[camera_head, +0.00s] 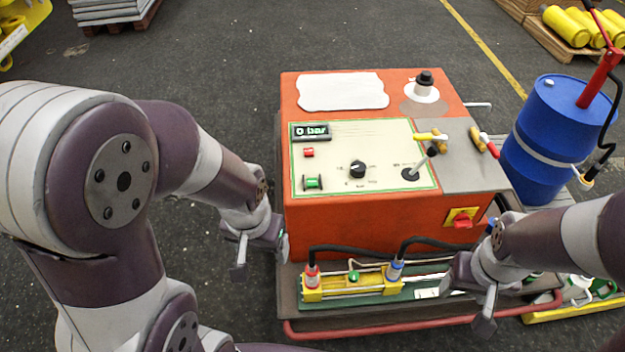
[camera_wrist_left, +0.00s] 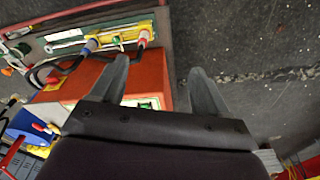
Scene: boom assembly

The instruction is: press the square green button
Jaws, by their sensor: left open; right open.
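The square green button (camera_head: 313,183) sits at the lower left of the cream control panel (camera_head: 385,140) on top of the orange machine (camera_head: 340,225). A small red button (camera_head: 309,152) is above it. My left gripper (camera_head: 262,254) is open and empty, beside the machine's left side, lower in the picture than the button. In the left wrist view my open fingers (camera_wrist_left: 158,66) point at the machine's edge, and a green and white patch (camera_wrist_left: 148,103) shows between them, partly hidden by the gripper body. My right gripper (camera_head: 468,303) is open at the machine's front right.
A black knob (camera_head: 358,168), a lever (camera_head: 420,165) and a pressure display (camera_head: 311,132) share the panel. A yellow block (camera_head: 330,290) with hoses stands in front, behind a red rail (camera_head: 400,322). A blue barrel (camera_head: 555,140) stands right.

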